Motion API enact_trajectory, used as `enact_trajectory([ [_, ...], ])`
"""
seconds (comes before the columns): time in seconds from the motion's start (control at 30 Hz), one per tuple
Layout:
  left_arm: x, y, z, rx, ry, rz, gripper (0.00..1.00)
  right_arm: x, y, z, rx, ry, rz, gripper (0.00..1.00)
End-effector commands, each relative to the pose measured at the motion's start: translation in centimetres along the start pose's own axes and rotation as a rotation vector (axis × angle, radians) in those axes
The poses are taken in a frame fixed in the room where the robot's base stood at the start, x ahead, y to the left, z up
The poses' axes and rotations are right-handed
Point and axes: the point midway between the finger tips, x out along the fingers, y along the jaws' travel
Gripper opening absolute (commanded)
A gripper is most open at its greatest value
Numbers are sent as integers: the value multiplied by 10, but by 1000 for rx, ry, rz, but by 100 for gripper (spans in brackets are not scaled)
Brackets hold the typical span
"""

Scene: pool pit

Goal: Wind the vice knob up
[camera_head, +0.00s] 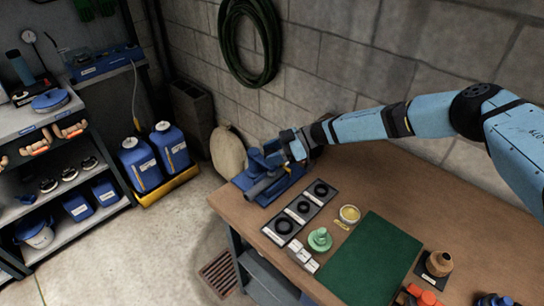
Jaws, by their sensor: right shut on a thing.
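A blue vice (266,178) stands at the far left corner of the wooden workbench (385,180). My right arm comes in from the right, and my right gripper (291,146) is at the top right side of the vice. It is shut on a part there, which looks like the vice knob; the knob itself is mostly hidden by the gripper. My left gripper is not in view.
A dark strip with several black rings (303,207) lies just in front of the vice. A yellow-rimmed dish (349,214), a green fitting (319,239) and a green mat (362,262) lie nearer. A block wall (340,60) stands behind the bench.

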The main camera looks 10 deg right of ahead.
Motion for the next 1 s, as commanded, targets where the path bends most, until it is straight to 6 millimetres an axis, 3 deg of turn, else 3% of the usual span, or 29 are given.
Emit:
enact_trajectory([
  [0.03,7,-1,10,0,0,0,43,3,1,7,-18,-1,-40,24],
  [0.53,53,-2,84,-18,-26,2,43,7,0,13,-199,-1,-480,24],
  [0.83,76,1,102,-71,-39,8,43,7,-2,12,-292,-2,-711,25],
  [1.0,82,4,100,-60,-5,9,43,6,-2,10,-328,-2,-803,25],
])
